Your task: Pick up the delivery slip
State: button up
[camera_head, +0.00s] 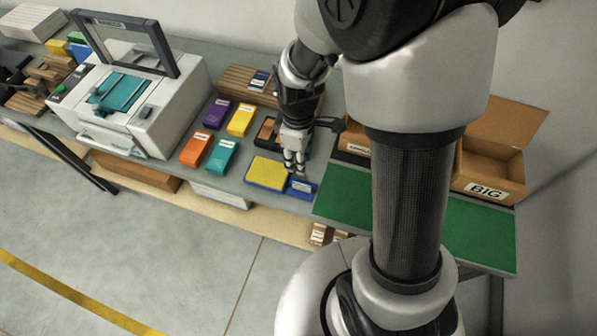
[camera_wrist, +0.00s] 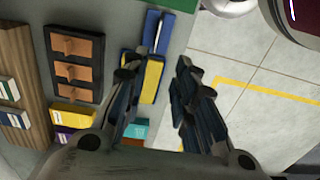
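No item is clearly readable as the delivery slip. Small blue-and-white cards (camera_head: 260,80) lie on the ribbed wooden block at the back; they also show at the left edge of the wrist view (camera_wrist: 12,118). A yellow pad in a blue frame (camera_head: 266,174) lies at the bench's front edge, with a blue piece bearing a pale label (camera_head: 303,187) on its right. My gripper (camera_head: 294,166) points down near the pad's right side. In the wrist view its fingers (camera_wrist: 157,92) are apart, with nothing seen held between them; one finger partly hides the yellow pad (camera_wrist: 152,75).
Purple, yellow, orange and teal boxes (camera_head: 222,156) stand left of my gripper. A white press (camera_head: 130,105) with a raised lid is farther left. A green mat (camera_head: 340,212) and a cardboard box marked BIG (camera_head: 490,178) are to the right. My arm hides part of the bench.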

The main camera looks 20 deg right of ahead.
jog(key=b, duration=0.2)
send_over(302, 187)
jog(key=a, duration=0.1)
notch_tip(302, 187, down, 8)
jog(key=shift+w+f, duration=0.1)
jog(key=shift+f, duration=0.15)
jog(key=f+b, duration=0.1)
jog(key=f, duration=0.1)
jog(key=d+f+b, duration=0.1)
jog(key=f, duration=0.2)
jog(key=shift+f, duration=0.15)
jog(key=shift+c, duration=0.3)
grip_shut()
